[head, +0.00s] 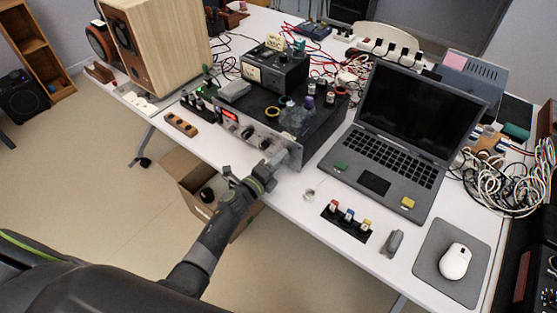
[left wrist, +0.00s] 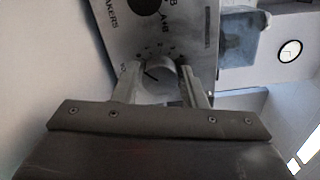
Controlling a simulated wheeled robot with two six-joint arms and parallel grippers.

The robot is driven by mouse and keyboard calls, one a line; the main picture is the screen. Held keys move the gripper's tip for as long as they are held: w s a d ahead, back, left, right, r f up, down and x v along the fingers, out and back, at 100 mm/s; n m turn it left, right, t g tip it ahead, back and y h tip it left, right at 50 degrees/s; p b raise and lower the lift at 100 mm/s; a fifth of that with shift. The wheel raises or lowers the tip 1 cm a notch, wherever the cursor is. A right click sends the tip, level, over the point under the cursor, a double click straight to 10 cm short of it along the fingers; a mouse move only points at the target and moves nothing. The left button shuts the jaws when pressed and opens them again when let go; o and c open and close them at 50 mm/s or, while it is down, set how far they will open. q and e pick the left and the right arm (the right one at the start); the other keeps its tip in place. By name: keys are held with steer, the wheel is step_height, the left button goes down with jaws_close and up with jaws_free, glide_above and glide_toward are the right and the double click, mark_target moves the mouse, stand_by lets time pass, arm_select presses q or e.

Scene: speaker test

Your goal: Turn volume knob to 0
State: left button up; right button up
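The silver-fronted amplifier (head: 268,135) stands on the white table, its front panel facing me. My left gripper (head: 276,160) reaches the right part of that panel. In the left wrist view the silver volume knob (left wrist: 160,73) lies between the two fingers of my left gripper (left wrist: 163,82), one on each side and seemingly touching it. A dark pointer line shows on the knob's face, toward its left. Tick marks ring the knob. A black selector knob (left wrist: 146,5) sits farther along the panel, clear of the fingers. The head view hides the volume knob behind the gripper. My right gripper is not in view.
An open laptop (head: 385,150) stands right of the amplifier, with a mouse (head: 455,261) on a grey mat. A wooden speaker (head: 160,45) is at the back left. Cables lie behind the amplifier. A cardboard box (head: 183,165) is on the floor below the table edge.

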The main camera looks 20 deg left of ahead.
arm_select(q)
steer(key=o, duration=0.3)
steer(key=v, duration=1.7)
steer(key=shift+s+b, duration=0.2)
steer(key=shift+b, duration=0.2)
steer(key=shift+a, duration=0.1)
